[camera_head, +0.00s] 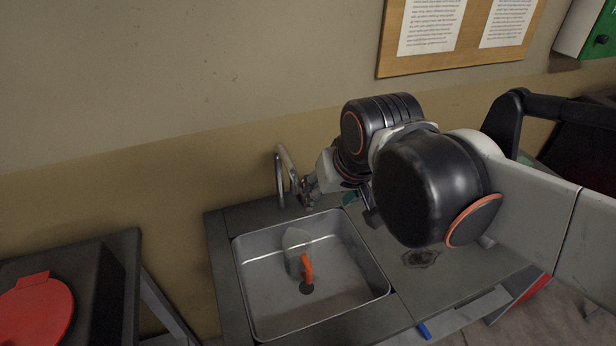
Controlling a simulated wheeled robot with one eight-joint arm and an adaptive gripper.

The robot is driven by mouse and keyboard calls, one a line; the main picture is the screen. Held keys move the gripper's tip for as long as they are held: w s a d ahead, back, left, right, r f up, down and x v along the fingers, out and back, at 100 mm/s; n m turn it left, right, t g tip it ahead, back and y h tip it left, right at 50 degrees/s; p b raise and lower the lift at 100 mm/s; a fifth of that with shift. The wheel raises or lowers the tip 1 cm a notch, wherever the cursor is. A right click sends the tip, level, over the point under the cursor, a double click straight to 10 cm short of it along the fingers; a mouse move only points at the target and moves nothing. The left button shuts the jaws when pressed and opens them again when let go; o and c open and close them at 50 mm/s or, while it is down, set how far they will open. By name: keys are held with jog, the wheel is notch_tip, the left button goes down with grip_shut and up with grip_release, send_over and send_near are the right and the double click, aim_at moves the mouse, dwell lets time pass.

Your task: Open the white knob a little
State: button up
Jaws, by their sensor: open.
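A metal faucet (284,172) with a curved spout stands at the back edge of the sink (261,305). My gripper (308,191) is just to the right of the faucet, at the sink's back rim. It is small and partly hidden by my arm, and it appears open. I cannot make out the white knob; it may be hidden behind my gripper or arm. I cannot tell whether my gripper touches the faucet.
A tool with an orange handle (307,270) and a pale head lies in the sink. A dark table with a red round lid (35,312) stands at the left. A notice board (390,45) hangs on the wall. A blue object (424,330) lies at the counter's front edge.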

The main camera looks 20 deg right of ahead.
jog(key=w+d+r+m+g+p, duration=0.25)
jog(key=w+m, duration=0.25)
jog(key=w, duration=0.9)
jog(key=w+d+f+m+g+p, duration=0.35)
jog(key=w+f, duration=0.35)
jog(key=w, duration=0.3)
jog(key=shift+m, duration=0.25)
jog(key=f+b, duration=0.1)
jog(key=f, duration=0.3)
jog(key=f+b, duration=0.1)
jog(key=f, duration=0.4)
jog(key=a+f+b, duration=0.1)
jog(key=f, duration=0.3)
jog(key=shift+w+f, duration=0.1)
jog(key=shift+f, duration=0.25)
jog(key=shift+c, duration=0.3)
jog(key=c, duration=1)
